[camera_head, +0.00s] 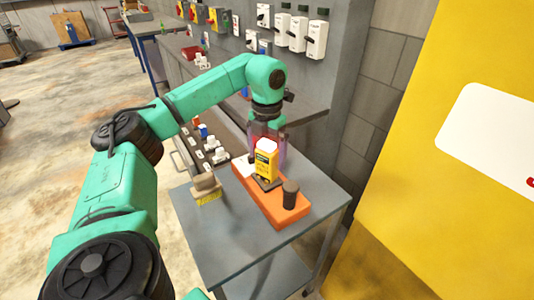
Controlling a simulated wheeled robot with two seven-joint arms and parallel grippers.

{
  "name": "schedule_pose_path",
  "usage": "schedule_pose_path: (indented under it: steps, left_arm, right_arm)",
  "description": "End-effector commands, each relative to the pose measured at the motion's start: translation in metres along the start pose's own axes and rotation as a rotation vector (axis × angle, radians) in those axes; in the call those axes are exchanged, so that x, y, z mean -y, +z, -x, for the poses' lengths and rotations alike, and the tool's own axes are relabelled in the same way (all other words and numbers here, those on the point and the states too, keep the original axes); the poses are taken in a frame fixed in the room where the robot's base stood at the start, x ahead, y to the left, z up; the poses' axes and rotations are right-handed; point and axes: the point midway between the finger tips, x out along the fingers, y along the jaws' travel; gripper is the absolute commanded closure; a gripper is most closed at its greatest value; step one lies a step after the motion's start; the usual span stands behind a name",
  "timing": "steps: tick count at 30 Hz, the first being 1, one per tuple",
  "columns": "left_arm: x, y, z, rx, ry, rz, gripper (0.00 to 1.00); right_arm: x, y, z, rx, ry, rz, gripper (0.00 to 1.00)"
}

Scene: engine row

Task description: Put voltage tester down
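The voltage tester (266,163) is a small yellow block with a white top. It looks upright, at the orange tray (265,203) on the grey table; I cannot tell whether its bottom touches the tray. My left gripper (267,150) points down from above, with pinkish see-through fingers to either side of the tester and partly behind it. Whether the fingers press on it or stand slightly apart does not show. My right gripper is out of view.
A dark cylinder (290,194) stands on the tray, right of the tester. A yellow block with a brown top (206,190) sits at the table's left. White and blue small parts (210,143) lie behind. A yellow cabinet (450,180) stands at right. The table's front is clear.

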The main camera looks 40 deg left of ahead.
Motion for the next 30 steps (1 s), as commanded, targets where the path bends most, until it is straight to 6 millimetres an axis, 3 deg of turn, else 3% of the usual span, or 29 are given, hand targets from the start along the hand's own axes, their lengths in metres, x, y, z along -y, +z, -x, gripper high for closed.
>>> schedule_pose_path:
  steps: [6,10,16,18,21,30]
  left_arm:
    - [0.0,0.0,0.001,0.001,0.0,0.0,0.0]
    - [0.001,0.001,0.013,0.004,-0.001,0.0,0.0]
    - [0.001,0.002,0.065,0.007,-0.003,-0.001,0.0]
    - [0.0,0.001,0.093,0.005,0.0,-0.001,0.0]
    - [0.0,0.001,0.115,0.003,0.0,0.0,0.0]
    - [0.0,0.001,0.122,0.0,0.0,0.0,0.0]
  right_arm:
    - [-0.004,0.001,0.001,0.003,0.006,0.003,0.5]
    - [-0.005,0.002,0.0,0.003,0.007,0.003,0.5]
    - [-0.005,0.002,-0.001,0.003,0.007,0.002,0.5]
    - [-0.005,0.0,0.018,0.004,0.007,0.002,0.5]
    - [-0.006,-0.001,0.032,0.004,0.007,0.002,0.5]
    - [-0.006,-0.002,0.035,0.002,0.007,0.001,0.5]
